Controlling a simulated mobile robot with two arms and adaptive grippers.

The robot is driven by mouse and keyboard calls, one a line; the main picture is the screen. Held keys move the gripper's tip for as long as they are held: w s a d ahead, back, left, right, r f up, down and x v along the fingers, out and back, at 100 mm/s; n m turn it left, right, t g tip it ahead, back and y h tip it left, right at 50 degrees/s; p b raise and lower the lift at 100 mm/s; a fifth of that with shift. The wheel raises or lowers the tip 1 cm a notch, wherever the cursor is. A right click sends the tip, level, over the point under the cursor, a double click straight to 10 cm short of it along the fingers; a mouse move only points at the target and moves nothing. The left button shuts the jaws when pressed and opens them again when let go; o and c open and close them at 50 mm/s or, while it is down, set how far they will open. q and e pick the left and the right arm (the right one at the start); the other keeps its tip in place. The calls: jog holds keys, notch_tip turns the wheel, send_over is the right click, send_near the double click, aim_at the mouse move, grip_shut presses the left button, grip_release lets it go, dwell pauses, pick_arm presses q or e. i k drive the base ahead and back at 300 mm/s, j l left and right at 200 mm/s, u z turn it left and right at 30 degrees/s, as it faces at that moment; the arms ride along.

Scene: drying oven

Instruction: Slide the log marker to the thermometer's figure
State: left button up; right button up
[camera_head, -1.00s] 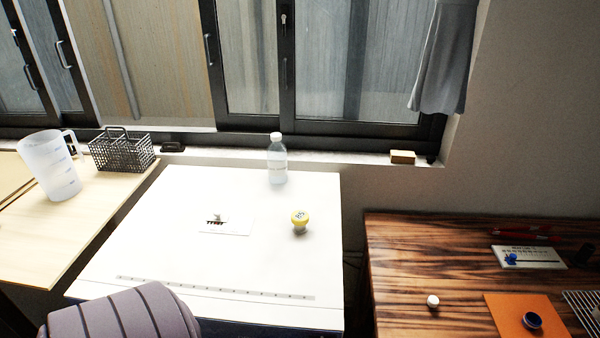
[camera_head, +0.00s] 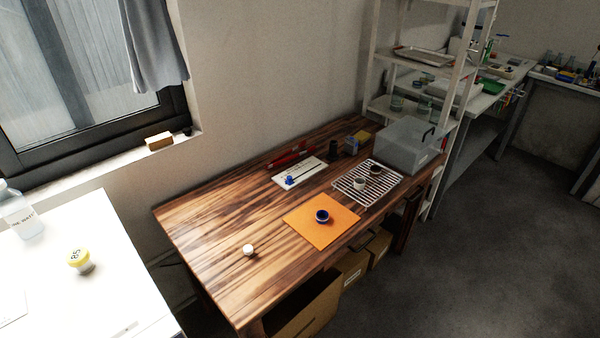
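The log marker (camera_head: 289,180) is a small blue knob near the left end of a white log strip (camera_head: 281,181). The strip lies toward the back of the dark striped wooden table (camera_head: 215,235), and its printed figures are too small to read. I cannot pick out a thermometer for certain. A grey box with a dark handle, perhaps the drying oven (camera_head: 408,148), stands at the table's right end. Neither of my grippers is in view.
An orange mat (camera_head: 335,215) holds a dark blue round dish (camera_head: 322,216). A white cap (camera_head: 248,250) lies at front left. A red object (camera_head: 290,155) lies behind the strip. A white table (camera_head: 95,285) stands left, a shelf unit (camera_head: 372,65) behind.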

aim_at(290, 181)
jog(key=i+l+u, duration=0.1)
jog(key=l, duration=0.3)
jog(key=i+l+u, duration=0.1)
jog(key=l, duration=0.3)
jog(key=i+l+u, duration=0.1)
jog(key=i+l, duration=0.15)
jog(key=l, duration=0.15)
